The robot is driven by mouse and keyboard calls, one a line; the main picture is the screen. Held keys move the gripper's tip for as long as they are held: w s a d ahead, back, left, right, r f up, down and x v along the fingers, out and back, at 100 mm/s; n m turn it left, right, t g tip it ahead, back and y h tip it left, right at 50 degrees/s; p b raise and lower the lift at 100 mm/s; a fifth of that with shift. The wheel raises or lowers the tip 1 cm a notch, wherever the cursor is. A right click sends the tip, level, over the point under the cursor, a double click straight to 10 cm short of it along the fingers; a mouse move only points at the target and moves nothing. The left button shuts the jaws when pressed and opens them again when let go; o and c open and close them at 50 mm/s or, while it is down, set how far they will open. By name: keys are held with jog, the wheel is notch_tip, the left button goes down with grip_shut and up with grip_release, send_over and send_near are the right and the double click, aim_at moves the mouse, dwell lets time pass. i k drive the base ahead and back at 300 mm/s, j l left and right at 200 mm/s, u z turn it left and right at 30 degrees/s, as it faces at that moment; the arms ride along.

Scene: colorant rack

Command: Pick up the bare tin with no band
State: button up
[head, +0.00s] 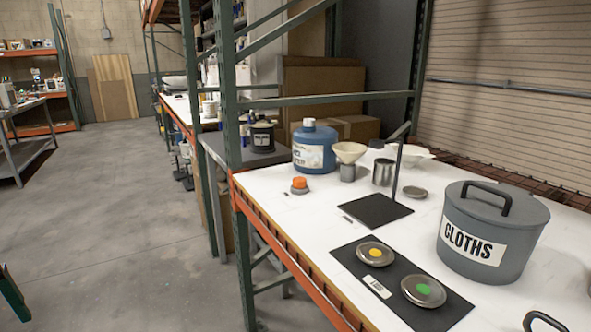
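A flat grey lid (415,192) lies to the tin's right. My gripper is not in view.
A black stand (376,211) with an upright post is in front of the tin. A blue jug (314,148), an orange-capped item (299,186), a large grey CLOTHS pot (490,235) and a black mat (352,262) with two dotted lids surround it. Green rack posts rise at left.

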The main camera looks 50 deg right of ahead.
aim_at(383, 171)
jog(key=i+l+z, duration=0.1)
jog(key=z, duration=1.15)
